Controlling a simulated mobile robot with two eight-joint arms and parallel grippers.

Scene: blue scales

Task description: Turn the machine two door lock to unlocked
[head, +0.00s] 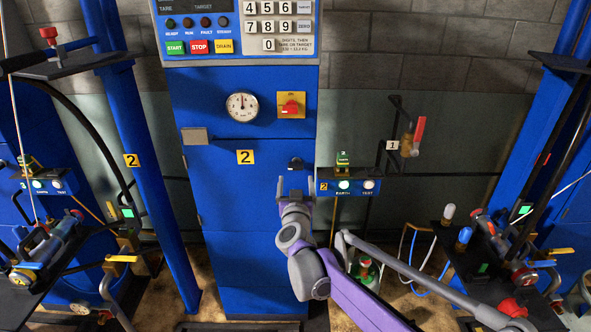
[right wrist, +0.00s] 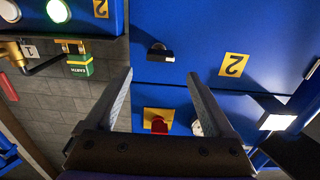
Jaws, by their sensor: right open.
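The machine two door lock (head: 296,163) is a small dark knob on the blue cabinet front, right of the yellow number 2 label (head: 245,157). In the right wrist view the lock (right wrist: 160,54) shows as a dark knob with a paler face, and that picture is upside down. Its setting is too small to read. My right gripper (head: 295,181) is open and empty, just below the lock in the head view. In the wrist view its fingers (right wrist: 160,78) point toward the cabinet with the lock between their lines, apart from it. My left gripper is out of view.
A red rotary switch on a yellow plate (head: 291,105) and a round gauge (head: 242,107) sit above the lock. A blue earth/test box (head: 349,186) with a green earth clamp (head: 343,160) stands close at the right. A grey box (head: 195,136) juts out at the cabinet's left.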

